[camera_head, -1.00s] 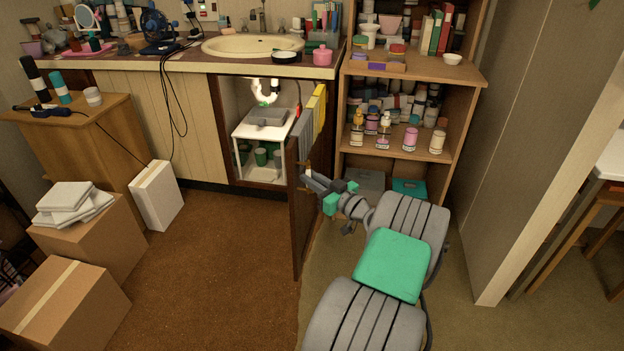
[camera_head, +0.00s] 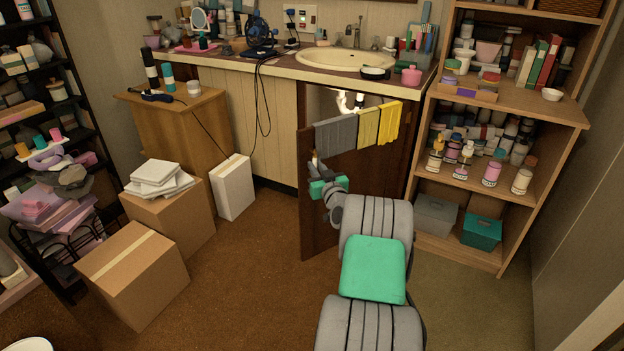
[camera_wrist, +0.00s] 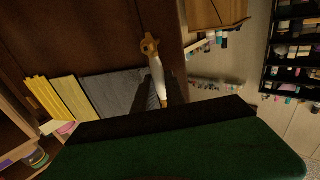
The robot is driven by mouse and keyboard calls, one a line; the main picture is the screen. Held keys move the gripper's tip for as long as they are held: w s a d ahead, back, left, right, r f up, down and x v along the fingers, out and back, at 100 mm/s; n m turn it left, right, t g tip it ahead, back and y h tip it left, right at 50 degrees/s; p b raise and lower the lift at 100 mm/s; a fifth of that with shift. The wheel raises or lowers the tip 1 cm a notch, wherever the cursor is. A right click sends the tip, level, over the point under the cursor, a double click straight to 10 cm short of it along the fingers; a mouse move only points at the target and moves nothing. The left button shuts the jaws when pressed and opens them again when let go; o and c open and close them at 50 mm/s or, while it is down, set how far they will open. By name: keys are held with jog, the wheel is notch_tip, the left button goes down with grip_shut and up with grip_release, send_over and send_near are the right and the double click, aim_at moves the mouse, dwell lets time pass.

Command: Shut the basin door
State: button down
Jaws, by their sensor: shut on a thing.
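The dark brown basin door (camera_head: 374,172) stands partly open under the basin (camera_head: 348,58). Its hinged side is at the right, by the shelf, and its free edge is at the left, out from the cabinet. A grey towel (camera_head: 336,137) and yellow towels (camera_head: 377,124) hang over its upper part. My gripper (camera_head: 315,166) is at the door's face near the free edge, shut on the door handle (camera_wrist: 157,70). The handle has a white grip and a brass-coloured mount in the wrist view.
A white pipe (camera_head: 349,100) shows in the gap above the door. An open shelf (camera_head: 500,185) with bottles and boxes stands close at the right. Cardboard boxes (camera_head: 133,270) and a white box (camera_head: 232,187) stand at the left. The brown carpet between is clear.

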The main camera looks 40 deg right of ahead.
jog(key=shift+w+a+f, duration=0.1)
jog(key=shift+w+a, duration=0.2)
jog(key=shift+a, duration=0.05)
jog(key=c, duration=1.4)
grip_release()
jog(key=shift+a, duration=0.1)
jog(key=shift+s, duration=0.15)
jog(key=p+v, duration=0.1)
jog(key=v, duration=0.6)
jog(key=shift+s, duration=0.35)
